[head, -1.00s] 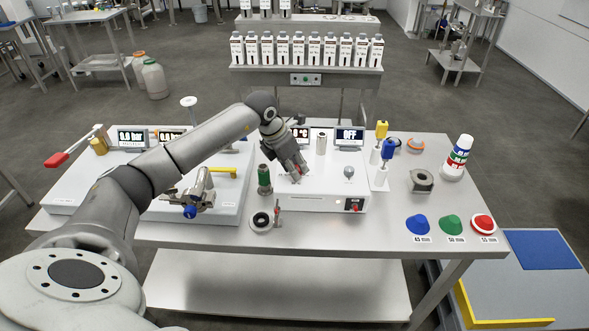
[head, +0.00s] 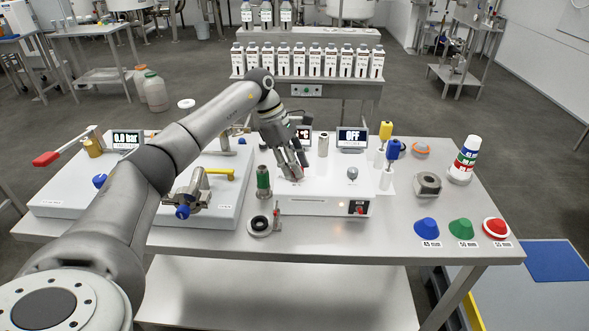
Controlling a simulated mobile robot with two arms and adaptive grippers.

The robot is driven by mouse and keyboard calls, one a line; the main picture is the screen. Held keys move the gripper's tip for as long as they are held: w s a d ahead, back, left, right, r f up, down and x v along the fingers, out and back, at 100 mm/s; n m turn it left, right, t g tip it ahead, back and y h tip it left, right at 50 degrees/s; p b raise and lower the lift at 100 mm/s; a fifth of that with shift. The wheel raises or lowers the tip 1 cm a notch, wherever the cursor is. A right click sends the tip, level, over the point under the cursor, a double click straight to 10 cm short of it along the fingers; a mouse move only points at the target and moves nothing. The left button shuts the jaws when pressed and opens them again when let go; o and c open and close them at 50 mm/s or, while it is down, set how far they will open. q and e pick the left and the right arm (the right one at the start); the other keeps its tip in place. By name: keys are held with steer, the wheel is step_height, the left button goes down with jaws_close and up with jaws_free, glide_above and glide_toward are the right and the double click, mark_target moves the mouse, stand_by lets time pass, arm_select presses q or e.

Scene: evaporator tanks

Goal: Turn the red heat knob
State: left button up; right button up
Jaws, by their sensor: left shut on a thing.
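The white heater box (head: 318,207) stands on the steel table, with a grey knob (head: 352,173) on its top right and a red switch (head: 357,208) on its front. My left gripper (head: 295,175) points down onto the left part of the box top. It is shut on the red heat knob (head: 297,179), which the fingers almost wholly hide. A display behind the gripper is partly covered by it, and the display to its right (head: 352,136) reads OFF. My right gripper is not in view.
Blue, green and red cones (head: 460,229) lie at the table's right front.

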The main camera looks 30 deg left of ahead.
arm_select(q)
steer(key=m+g, duration=0.1)
steer(key=m, duration=0.1)
steer(key=m+g+b, duration=0.1)
steer(key=m, duration=0.2)
steer(key=shift+w+r, duration=0.1)
steer(key=shift+w, duration=0.1)
steer(key=shift+m, duration=0.4)
steer(key=o, duration=1)
steer(key=v, duration=0.7)
steer(key=shift+a+r, duration=0.15)
